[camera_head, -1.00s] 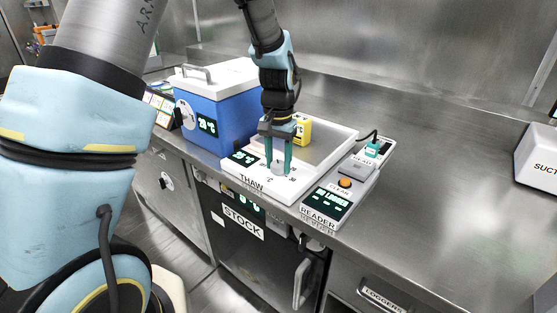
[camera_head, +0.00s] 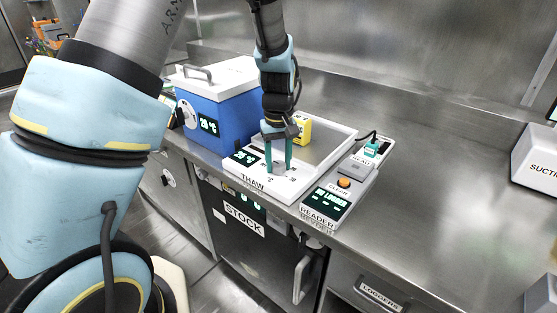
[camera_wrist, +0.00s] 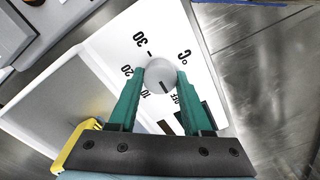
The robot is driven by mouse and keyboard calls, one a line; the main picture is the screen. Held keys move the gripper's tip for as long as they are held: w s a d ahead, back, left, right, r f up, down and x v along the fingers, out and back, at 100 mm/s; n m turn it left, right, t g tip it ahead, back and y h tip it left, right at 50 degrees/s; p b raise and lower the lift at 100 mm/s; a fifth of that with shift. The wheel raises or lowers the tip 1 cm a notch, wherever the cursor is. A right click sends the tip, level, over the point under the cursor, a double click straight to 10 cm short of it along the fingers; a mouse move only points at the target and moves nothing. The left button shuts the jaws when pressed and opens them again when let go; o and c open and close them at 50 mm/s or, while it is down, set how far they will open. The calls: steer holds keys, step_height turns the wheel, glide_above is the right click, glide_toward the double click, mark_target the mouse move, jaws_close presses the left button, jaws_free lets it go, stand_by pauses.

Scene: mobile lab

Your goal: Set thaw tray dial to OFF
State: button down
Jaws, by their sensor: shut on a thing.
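The white thaw tray (camera_head: 256,178), labelled THAW, sits on the steel counter with a small lit display (camera_head: 246,157) on its front panel. Its round grey dial (camera_wrist: 160,73) shows in the wrist view with printed marks 30, 20, 10 and OFF around it. The dial's dark pointer line lies toward the gap between 10 and OFF, close to OFF. My gripper (camera_head: 278,169) reaches down over the panel, and its green fingers are shut on the dial, one on each side (camera_wrist: 156,83). In the head view the fingers partly hide the dial.
A yellow item (camera_head: 304,128) stands in the tray behind my gripper. A blue box with a white lid (camera_head: 213,112) is close at left. A reader (camera_head: 328,199) with an orange button is close at right. The counter farther right is clear up to a white SUCTION unit (camera_head: 537,155).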

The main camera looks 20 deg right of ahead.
mark_target(278, 163)
stand_by(0.4)
steer(key=shift+c, duration=1.7)
jaws_free()
steer(key=shift+r, duration=0.15)
step_height(278, 163, up, 11)
steer(key=b, duration=0.1)
steer(key=shift+f, duration=0.2)
steer(key=shift+a, duration=0.1)
